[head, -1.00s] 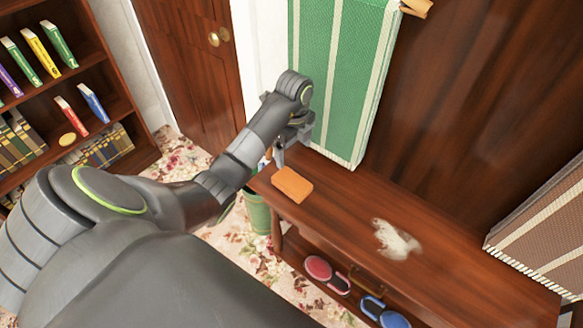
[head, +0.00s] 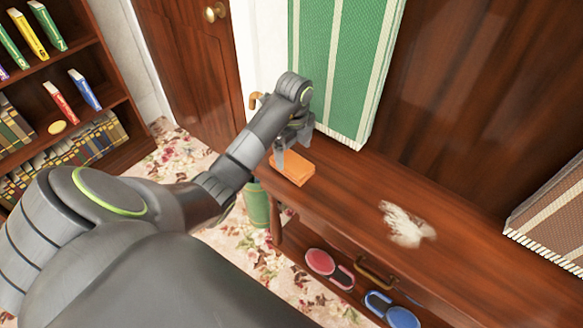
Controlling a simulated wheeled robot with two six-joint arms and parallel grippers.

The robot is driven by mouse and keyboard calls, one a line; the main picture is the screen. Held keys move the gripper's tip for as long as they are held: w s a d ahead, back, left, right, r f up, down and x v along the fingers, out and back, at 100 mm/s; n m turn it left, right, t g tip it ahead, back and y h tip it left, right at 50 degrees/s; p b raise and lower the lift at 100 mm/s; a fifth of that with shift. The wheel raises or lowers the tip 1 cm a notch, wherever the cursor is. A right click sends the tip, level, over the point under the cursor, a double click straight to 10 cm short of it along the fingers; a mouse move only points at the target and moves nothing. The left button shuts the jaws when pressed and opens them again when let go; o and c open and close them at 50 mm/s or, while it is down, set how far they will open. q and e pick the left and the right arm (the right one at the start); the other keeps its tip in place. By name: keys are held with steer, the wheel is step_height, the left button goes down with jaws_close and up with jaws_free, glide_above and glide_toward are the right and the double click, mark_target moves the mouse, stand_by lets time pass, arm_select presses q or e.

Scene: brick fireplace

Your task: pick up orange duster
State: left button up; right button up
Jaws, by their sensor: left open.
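The orange duster (head: 293,168) is a flat orange block lying on the far left end of the dark wooden table (head: 345,190). My left gripper (head: 283,150) is open above the duster's upper left part, with its fingers pointing down. The gripper overlaps the duster in the picture, and I cannot tell whether they touch. The wrist hides part of the fingers. My right gripper is out of the picture.
A whitish patch (head: 407,223) marks the tabletop. A green bin (head: 256,205) stands beside the table. A green hanging (head: 340,70) is behind it.

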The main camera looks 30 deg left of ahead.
mark_target(291, 162)
arm_select(q)
steer(key=shift+s+a+f+b, duration=0.1)
steer(key=shift+f+b, duration=0.45)
steer(key=shift+f, duration=0.05)
steer(key=shift+s+a+f, duration=0.1)
steer(key=shift+f, duration=1.8)
steer(key=c, duration=1.1)
steer(key=shift+o, duration=0.2)
steer(key=shift+r, duration=0.1)
